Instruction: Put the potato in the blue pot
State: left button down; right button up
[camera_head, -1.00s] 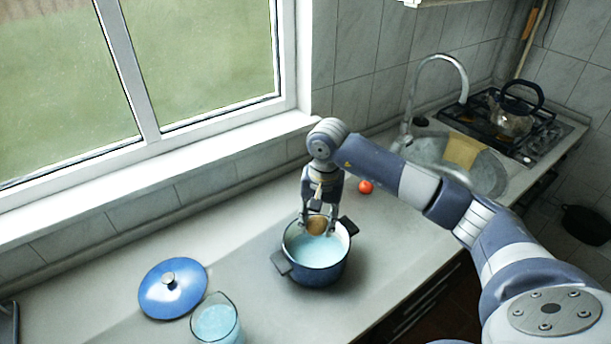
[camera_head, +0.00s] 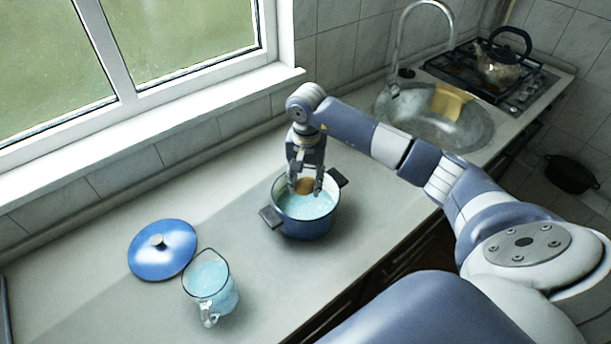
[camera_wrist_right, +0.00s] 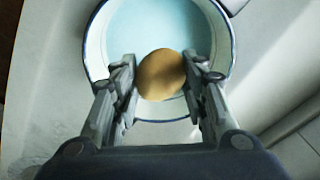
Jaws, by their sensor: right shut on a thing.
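The blue pot (camera_head: 308,224) stands on the counter with no lid on it and light-blue water inside. It also shows in the right wrist view (camera_wrist_right: 97,45). The potato (camera_head: 305,185) is brown and roundish. My right gripper (camera_head: 304,187) is shut on the potato, pointing down, with the fingertips at the pot's mouth. In the right wrist view the potato (camera_wrist_right: 161,75) sits between the two fingers (camera_wrist_right: 160,78), over the water. I cannot tell whether it touches the water. My left gripper is not in view.
The blue lid (camera_head: 162,250) lies on the counter left of the pot. A glass jug (camera_head: 211,289) of light-blue liquid stands at the front left. The sink (camera_head: 432,120) and a stove with a kettle (camera_head: 498,70) are at the back right. The counter between lid and pot is clear.

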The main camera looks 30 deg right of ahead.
aim_at(306, 180)
notch_tip(306, 180, down, 2)
jog(key=shift+b, duration=0.3)
jog(key=shift+f, duration=0.45)
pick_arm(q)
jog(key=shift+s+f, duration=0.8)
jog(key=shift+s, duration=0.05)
pick_arm(e)
jog(key=o, duration=1.1)
jog(key=shift+o, duration=0.3)
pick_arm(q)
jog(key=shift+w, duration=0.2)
pick_arm(e)
notch_tip(306, 180, up, 7)
jog(key=p, duration=0.2)
jog(key=shift+p, duration=0.4)
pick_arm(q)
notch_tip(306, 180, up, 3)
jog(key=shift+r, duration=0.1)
